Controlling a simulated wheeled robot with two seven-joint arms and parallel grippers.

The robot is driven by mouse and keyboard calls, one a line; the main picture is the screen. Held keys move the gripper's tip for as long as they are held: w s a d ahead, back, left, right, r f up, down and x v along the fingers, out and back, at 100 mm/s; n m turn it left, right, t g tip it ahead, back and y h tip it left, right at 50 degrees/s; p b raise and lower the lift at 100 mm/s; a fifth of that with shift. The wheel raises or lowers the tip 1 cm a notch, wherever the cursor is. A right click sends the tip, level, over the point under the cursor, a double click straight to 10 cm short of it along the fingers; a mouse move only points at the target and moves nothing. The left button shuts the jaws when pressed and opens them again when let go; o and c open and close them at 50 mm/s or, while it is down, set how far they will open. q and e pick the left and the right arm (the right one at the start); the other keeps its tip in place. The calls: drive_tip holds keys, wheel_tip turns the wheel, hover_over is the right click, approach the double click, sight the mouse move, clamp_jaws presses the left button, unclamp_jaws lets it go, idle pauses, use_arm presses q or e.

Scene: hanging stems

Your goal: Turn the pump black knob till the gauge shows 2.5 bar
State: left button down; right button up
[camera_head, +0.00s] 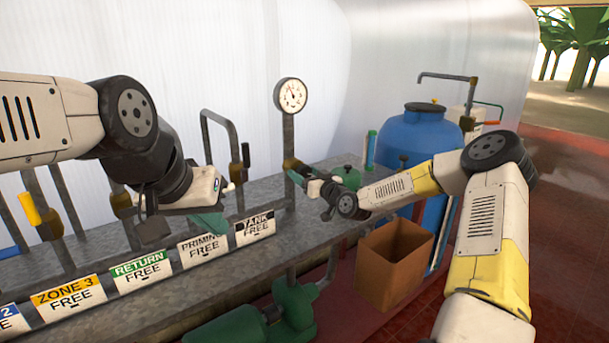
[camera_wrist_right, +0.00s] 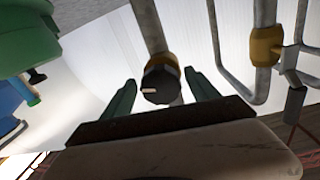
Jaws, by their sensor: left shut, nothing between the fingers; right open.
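The round white gauge (camera_head: 291,95) stands on a grey post in the head view; its needle leans up and left, but the scale is too small to read. The black knob (camera_wrist_right: 160,86) shows in the right wrist view, below a brass collar on the pipe, with a pale mark pointing left. My right gripper (camera_wrist_right: 160,92) is open, its green fingers on either side of the knob in the picture, with gaps on both sides. In the head view my right gripper (camera_head: 304,174) is by the gauge post. My left gripper (camera_head: 212,226) is shut and empty above the bench front.
A grey metal bench (camera_head: 265,262) carries pipes and signs such as a TANK FREE sign (camera_head: 255,229). A cardboard box (camera_head: 392,265) and a blue tank (camera_head: 415,135) stand to the right. A green pump (camera_head: 293,305) sits below the bench.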

drive_tip(key=shift+c, duration=0.2)
drive_tip(key=c, duration=1.3)
drive_tip(key=shift+m, duration=0.4)
drive_tip(key=o, duration=1.3)
drive_tip(key=shift+o, duration=0.2)
drive_tip(key=v, duration=0.7)
drive_tip(key=shift+s+d, duration=0.2)
drive_tip(key=shift+s, duration=0.1)
